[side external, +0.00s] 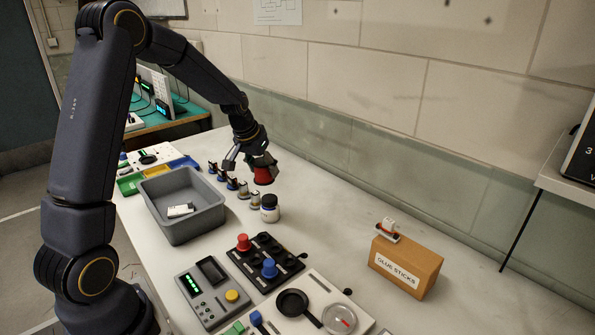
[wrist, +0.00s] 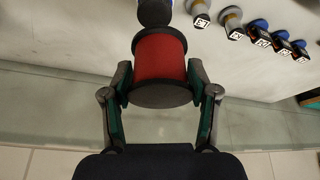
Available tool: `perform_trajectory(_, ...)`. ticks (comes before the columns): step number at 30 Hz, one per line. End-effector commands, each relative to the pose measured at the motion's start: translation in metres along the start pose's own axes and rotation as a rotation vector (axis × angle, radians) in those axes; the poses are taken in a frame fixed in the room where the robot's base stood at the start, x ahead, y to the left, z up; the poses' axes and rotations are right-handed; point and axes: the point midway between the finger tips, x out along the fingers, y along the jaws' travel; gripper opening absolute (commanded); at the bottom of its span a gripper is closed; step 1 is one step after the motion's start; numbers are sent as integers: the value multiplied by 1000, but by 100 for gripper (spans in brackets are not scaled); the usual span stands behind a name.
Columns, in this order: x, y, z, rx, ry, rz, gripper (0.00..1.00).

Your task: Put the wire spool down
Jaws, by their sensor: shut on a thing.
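The wire spool (side external: 264,175) is red with dark end flanges. It also shows large in the wrist view (wrist: 159,58), between the two fingers. My gripper (side external: 250,163) is shut on the spool and holds it above the back part of the bench. In the wrist view my gripper's fingers (wrist: 159,88) press on the spool from both sides. Whether the spool's underside touches anything is not clear.
Several small numbered servos (side external: 232,184) stand in a row left of the spool. A grey bin (side external: 180,232) with a white item sits in front. A black peg board (side external: 287,255) and a glue sticks box (side external: 405,268) stand nearer. Bare bench lies right of the jar.

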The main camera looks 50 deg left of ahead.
Motion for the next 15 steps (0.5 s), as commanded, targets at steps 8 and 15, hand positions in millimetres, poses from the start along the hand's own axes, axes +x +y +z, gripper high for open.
perform_trajectory(8,8,-65,-16,-165,7,-98,20)
perform_trajectory(15,52,-74,-54,-166,3,-105,20)
